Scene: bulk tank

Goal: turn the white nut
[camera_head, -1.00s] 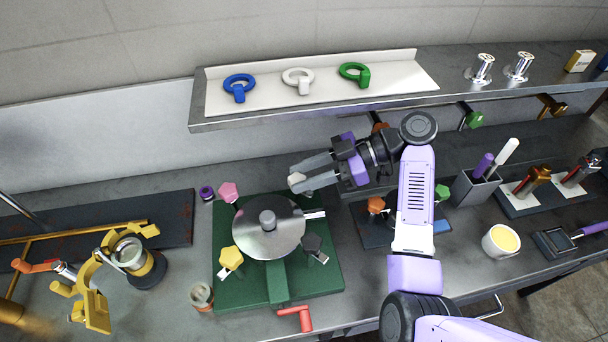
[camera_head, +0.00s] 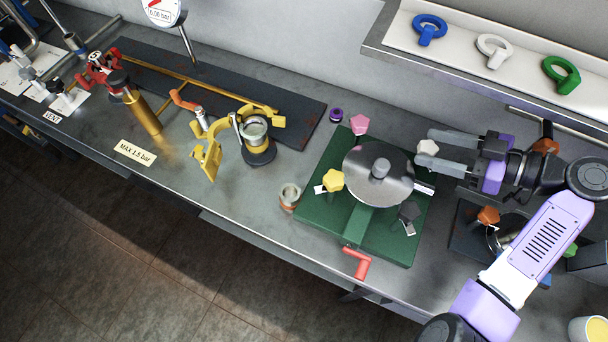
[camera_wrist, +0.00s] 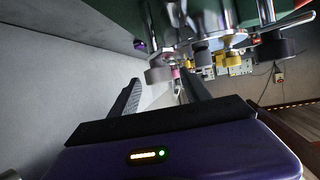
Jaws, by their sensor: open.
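The white nut (camera_head: 427,147) is a pale lobed knob at the right side of the round metal lid (camera_head: 362,178), which sits on a green base (camera_head: 328,217). My gripper (camera_head: 431,149) reaches in from the right with its two fingers spread, and the nut shows between the fingertips. Whether either finger touches it is unclear. In the wrist view, a pale knob (camera_wrist: 158,75), apparently the nut, shows between and beyond the open fingers (camera_wrist: 157,92). Pink (camera_head: 359,124), yellow (camera_head: 333,180) and dark grey (camera_head: 409,211) nuts stand around the lid.
A red crank handle (camera_head: 357,263) sticks out at the base's front. A shelf at upper right holds blue (camera_head: 429,29), white (camera_head: 493,50) and green (camera_head: 561,74) ring-shaped pieces. A brass clamp fitting (camera_head: 257,140) and small cup (camera_head: 289,196) stand to the left.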

